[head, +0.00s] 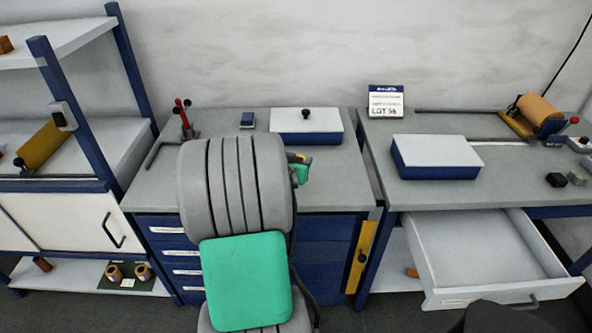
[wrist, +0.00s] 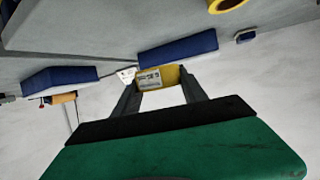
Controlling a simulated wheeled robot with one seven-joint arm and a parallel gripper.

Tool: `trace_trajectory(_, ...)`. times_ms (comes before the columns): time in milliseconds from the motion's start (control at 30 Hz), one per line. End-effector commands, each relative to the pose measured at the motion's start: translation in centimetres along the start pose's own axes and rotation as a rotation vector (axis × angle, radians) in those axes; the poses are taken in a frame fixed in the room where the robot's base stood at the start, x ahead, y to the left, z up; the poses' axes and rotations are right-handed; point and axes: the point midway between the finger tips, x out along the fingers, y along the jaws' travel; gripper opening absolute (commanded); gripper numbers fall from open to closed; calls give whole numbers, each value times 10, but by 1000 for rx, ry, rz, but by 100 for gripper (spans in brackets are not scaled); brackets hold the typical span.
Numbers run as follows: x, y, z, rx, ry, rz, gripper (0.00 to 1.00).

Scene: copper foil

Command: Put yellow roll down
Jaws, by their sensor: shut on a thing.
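My gripper (wrist: 162,88) is shut on a yellow roll (wrist: 174,74), which shows between its fingertips in the wrist view with a pale printed label on it. My arm hides most of the gripper there. I cannot tell whether the roll touches the bench top.
A yellow ring (wrist: 228,4) shows at the wrist view's top edge. A white-lidded blue box (head: 307,124) stands at the left bench's back, beside a small blue block (head: 248,120). Another lidded box (head: 436,157) is on the right bench, above an open drawer (head: 483,258).

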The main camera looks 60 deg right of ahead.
Motion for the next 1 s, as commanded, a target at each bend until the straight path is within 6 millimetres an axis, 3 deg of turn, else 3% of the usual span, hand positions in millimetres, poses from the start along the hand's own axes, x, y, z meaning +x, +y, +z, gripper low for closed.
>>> trace_trajectory(200,50,-15,26,-2,-3,0,10)
trace_trajectory(433,75,-22,41,-1,-2,-1,10)
trace_trajectory(567,82,-22,60,-1,-1,-1,10)
trace_trajectory(1000,85,-22,68,0,1,-1,10)
